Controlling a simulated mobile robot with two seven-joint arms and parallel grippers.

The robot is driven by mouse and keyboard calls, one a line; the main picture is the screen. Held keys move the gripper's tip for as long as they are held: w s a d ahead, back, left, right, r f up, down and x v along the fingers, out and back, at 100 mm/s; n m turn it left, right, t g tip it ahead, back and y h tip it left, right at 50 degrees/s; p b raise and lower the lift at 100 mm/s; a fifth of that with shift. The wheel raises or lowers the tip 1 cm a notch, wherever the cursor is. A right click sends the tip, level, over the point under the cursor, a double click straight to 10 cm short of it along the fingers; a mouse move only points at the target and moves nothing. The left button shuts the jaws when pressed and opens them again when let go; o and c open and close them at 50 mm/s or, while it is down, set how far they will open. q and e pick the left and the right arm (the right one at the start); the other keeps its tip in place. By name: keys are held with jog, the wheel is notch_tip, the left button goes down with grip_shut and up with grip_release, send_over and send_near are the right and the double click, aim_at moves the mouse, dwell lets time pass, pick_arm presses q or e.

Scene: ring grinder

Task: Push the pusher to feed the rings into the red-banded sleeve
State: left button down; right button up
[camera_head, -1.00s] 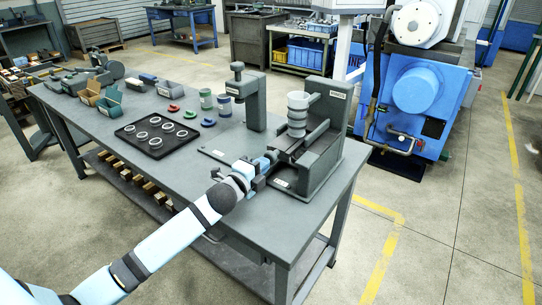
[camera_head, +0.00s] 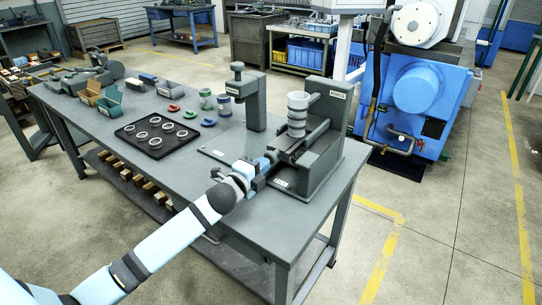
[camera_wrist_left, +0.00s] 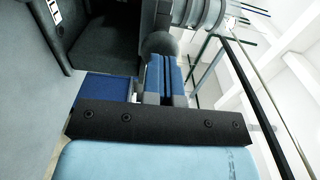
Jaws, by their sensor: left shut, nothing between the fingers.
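The grey ring fixture (camera_head: 322,150) stands at the near right end of the bench, with pale rings (camera_head: 298,103) stacked upright in it. My left gripper (camera_head: 266,163) is at the fixture's front left side, low, with its fingers pointing towards the fixture's channel. In the left wrist view my blue fingers (camera_wrist_left: 165,78) are shut together with nothing between them. A dark round knob (camera_wrist_left: 160,44), apparently the pusher's end, is just beyond the fingertips; whether they touch it I cannot tell. I cannot make out a red-banded sleeve in the fixture. My right gripper is not in view.
A dark post stand (camera_head: 246,96) rises left of the fixture. A black tray (camera_head: 157,134) with several pale rings lies further left, with banded cups (camera_head: 224,105) and small red, green and blue pieces behind it. The bench's front edge (camera_head: 190,205) runs under my left arm.

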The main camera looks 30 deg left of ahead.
aim_at(276, 150)
pick_arm(q)
jog(key=shift+w, duration=0.1)
jog(key=shift+w+d, duration=0.15)
jog(key=shift+w, duration=1.65)
jog(key=shift+w+d, duration=0.15)
jog(key=shift+w, duration=1.6)
jog(key=s+p, duration=0.2)
jog(key=s, duration=0.5)
jog(key=shift+a, duration=0.3)
jog(key=shift+s, duration=0.1)
jog(key=shift+s+a+p, duration=0.2)
jog(key=shift+s+p, duration=0.55)
jog(key=shift+s, duration=1.75)
